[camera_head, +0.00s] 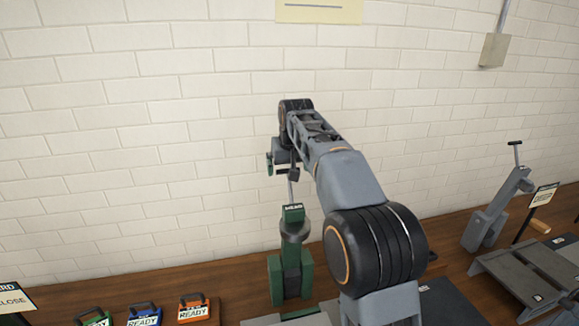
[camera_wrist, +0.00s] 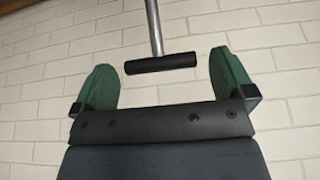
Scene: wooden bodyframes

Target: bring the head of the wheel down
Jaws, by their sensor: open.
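A green stand (camera_head: 290,262) on the bench carries a label reading HEAD (camera_head: 293,208). A thin steel rod rises from it toward my gripper (camera_head: 280,165). In the wrist view the steel rod (camera_wrist: 154,28) ends in a black crossbar handle (camera_wrist: 160,63). My gripper (camera_wrist: 165,72) has green fingers spread wide, one on each side of the crossbar. The crossbar appears between the fingertips with a gap on both sides, and nothing is gripped. My arm partly hides the area around the rod's top in the head view.
A grey stand (camera_head: 490,215) with a similar lever stands at right, near a sign (camera_head: 543,197) and grey plates (camera_head: 520,280). Green (camera_head: 95,318), blue (camera_head: 143,314) and orange (camera_head: 193,308) READY boxes sit at left. A brick wall (camera_head: 130,150) stands behind the bench.

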